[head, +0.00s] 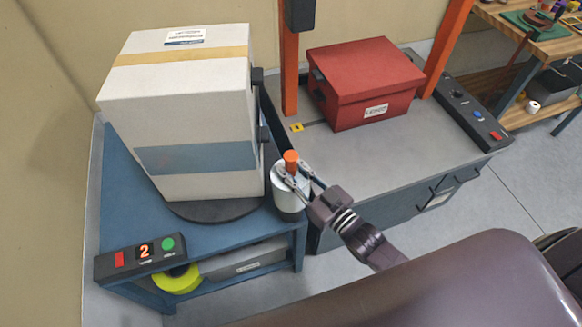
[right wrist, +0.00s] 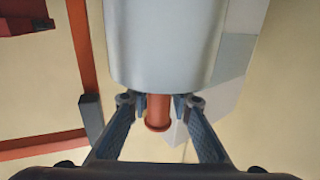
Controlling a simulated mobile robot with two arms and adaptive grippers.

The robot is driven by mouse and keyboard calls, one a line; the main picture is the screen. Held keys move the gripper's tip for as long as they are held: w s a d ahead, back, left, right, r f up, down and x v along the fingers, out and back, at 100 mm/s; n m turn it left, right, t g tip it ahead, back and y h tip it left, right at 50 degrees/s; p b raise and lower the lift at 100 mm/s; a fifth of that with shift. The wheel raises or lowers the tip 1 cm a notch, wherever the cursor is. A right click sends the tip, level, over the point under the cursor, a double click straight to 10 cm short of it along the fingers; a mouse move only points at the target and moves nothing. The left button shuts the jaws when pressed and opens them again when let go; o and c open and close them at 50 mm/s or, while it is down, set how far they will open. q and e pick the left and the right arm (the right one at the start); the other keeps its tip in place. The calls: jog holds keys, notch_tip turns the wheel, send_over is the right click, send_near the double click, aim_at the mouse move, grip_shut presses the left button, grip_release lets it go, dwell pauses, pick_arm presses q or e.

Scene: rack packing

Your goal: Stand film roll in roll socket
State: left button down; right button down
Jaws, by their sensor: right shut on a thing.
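The film roll (head: 289,200) is a whitish upright cylinder with an orange core end (head: 291,157) sticking out of its top. It stands at the right front corner of the blue wrapping machine, above a dark round base that looks like the roll socket (head: 291,215). I cannot tell whether the roll is fully seated in it. My right gripper (head: 291,172) is shut on the roll near its top. In the right wrist view the roll (right wrist: 165,45) fills the upper middle, with the orange core (right wrist: 158,112) between the fingers (right wrist: 159,103). My left gripper is not in view.
A large white carton (head: 190,100) stands on the dark turntable (head: 215,209) just left of the roll. A red box (head: 366,75) sits on the grey bench (head: 400,140) between orange posts. A control panel (head: 140,257) reads 2. A yellow roll (head: 176,279) lies on the lower shelf.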

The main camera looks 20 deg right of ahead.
jog(key=shift+f+b, duration=0.6)
jog(key=shift+f, duration=0.2)
jog(key=c, duration=1.7)
grip_release()
jog(key=shift+o, duration=0.2)
jog(key=shift+s+f, duration=0.1)
jog(key=shift+f, duration=0.2)
jog(key=v, duration=1.1)
jog(key=shift+s+r, duration=0.2)
jog(key=shift+s, duration=0.2)
jog(key=shift+d, duration=0.1)
